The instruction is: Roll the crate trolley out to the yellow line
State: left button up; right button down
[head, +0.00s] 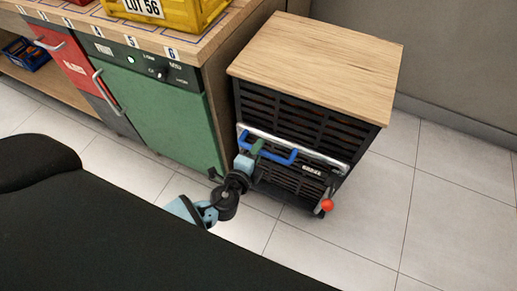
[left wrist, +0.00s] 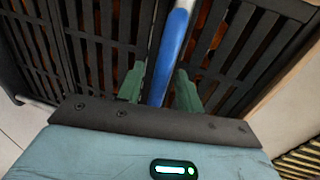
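The crate trolley has a light wooden top (head: 318,58) and a dark slatted front (head: 300,118) with orange showing behind the slats. It stands beside the green cabinet. A chrome bar (head: 318,156) with a blue grip (head: 283,157) crosses its front. My left gripper (head: 254,152) is at the left part of the blue grip. In the left wrist view its green fingers (left wrist: 158,90) are open, one on each side of the blue grip (left wrist: 175,45), with gaps visible. A red-knobbed lever (head: 326,205) is at the trolley's lower right. No yellow line is visible. My right gripper is out of view.
A green cabinet (head: 155,115) and a red one (head: 75,70) stand left under a wooden counter holding a yellow crate (head: 175,12). A grey wall (head: 455,60) is behind. Tiled floor (head: 430,215) is clear to the right and in front.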

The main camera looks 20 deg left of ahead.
pick_arm(q)
jog(key=shift+w, duration=0.4)
jog(key=shift+c, duration=0.5)
grip_shut()
jog(key=shift+s+f, duration=0.1)
jog(key=shift+f, duration=0.05)
